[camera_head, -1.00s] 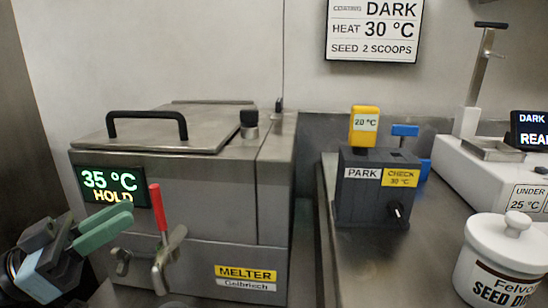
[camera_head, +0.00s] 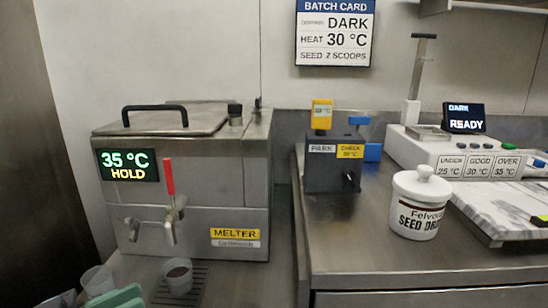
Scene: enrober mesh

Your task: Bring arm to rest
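The green fingers of my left gripper (camera_head: 118,298) show at the bottom left edge, low in front of the melter. The rest of this gripper is mostly cut off by the frame edge, so I cannot tell whether it is open or shut. My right gripper is not in view. The melter (camera_head: 190,190) is a steel box with a display reading 35 °C HOLD and a red-handled tap (camera_head: 169,180). A cup with dark contents (camera_head: 178,275) stands on a grate below it. A clear cup (camera_head: 97,280) stands to its left, close to the green fingers.
A white seed drum (camera_head: 416,205), a tempering unit (camera_head: 430,150) reading DARK READY and a marble slab (camera_head: 505,208) are on the right counter. The counter's front middle is clear.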

